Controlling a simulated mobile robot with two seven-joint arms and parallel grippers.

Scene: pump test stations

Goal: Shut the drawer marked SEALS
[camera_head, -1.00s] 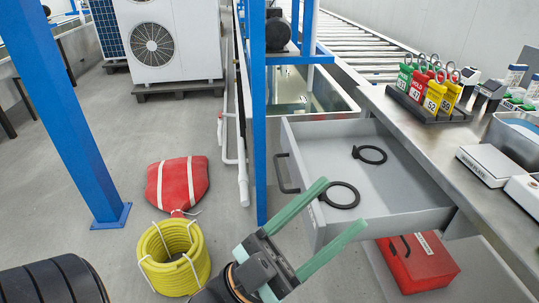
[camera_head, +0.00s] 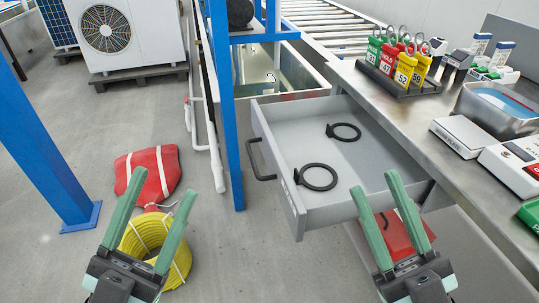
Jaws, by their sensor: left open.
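An open grey drawer (camera_head: 330,216) sticks out to the left from under the steel bench. Its front carries a dark bar handle (camera_head: 257,162) and a small pale label, too small to read. Two black rings, a nearer one (camera_head: 317,188) and a farther one (camera_head: 344,140), lie inside. My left gripper (camera_head: 162,194) is open and empty, left of the drawer and well apart from its handle, over the yellow hose coil. My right gripper (camera_head: 376,184) is open and empty, in front of the drawer's near side in the picture.
A blue post (camera_head: 228,130) stands just beyond the handle. A yellow hose coil (camera_head: 178,262) and a red bag (camera_head: 150,172) lie on the floor at left. A red box (camera_head: 406,234) sits under the drawer. Padlocks (camera_head: 404,66) stand on the bench. Floor between coil and drawer is clear.

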